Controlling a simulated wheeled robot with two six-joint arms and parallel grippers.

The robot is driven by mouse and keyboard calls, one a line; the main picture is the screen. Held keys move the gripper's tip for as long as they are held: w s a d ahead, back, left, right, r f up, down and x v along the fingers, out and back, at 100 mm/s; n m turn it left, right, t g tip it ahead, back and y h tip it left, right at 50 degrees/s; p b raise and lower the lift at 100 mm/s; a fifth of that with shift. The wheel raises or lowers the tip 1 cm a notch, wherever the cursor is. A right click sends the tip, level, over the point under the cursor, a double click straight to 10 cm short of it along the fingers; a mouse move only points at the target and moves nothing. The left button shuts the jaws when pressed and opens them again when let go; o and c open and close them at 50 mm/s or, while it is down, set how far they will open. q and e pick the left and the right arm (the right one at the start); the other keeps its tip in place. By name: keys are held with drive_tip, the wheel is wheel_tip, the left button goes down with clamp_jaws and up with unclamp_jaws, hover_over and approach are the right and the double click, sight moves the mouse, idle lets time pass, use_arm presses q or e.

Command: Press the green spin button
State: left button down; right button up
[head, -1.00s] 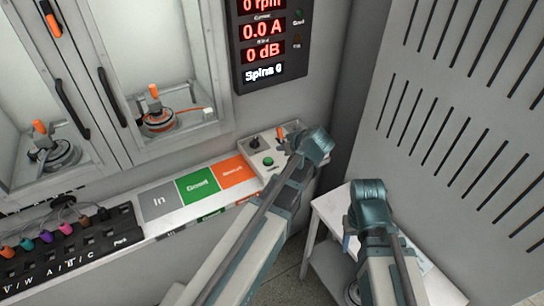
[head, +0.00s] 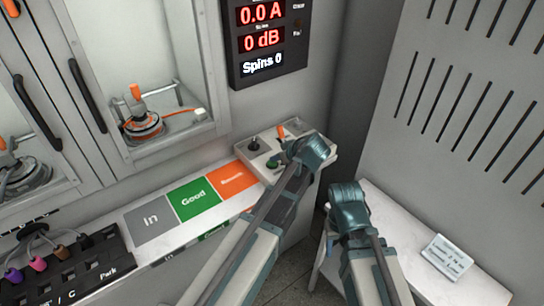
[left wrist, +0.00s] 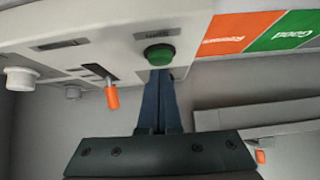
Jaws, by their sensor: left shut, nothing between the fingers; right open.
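The green spin button (head: 272,163) sits on the pale control box (head: 325,153), partly covered by my left gripper in the head view. In the left wrist view the green button (left wrist: 160,54) stands just beyond the tips of my left gripper (left wrist: 158,73). Those fingers are shut with nothing between them. I cannot tell whether the tips touch the button. In the head view my left gripper (head: 283,168) is over the box's front part. My right gripper (head: 331,238) is open, low beside the white side table, its fingers mostly hidden. The display (head: 264,42) reads Spins 0.
A white side table (head: 400,225) with a label card (head: 446,257) stands right, below a slotted panel.

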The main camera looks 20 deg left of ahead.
use_arm(q)
drive_tip(key=shift+f, duration=0.35)
drive_tip(key=shift+f, duration=0.1)
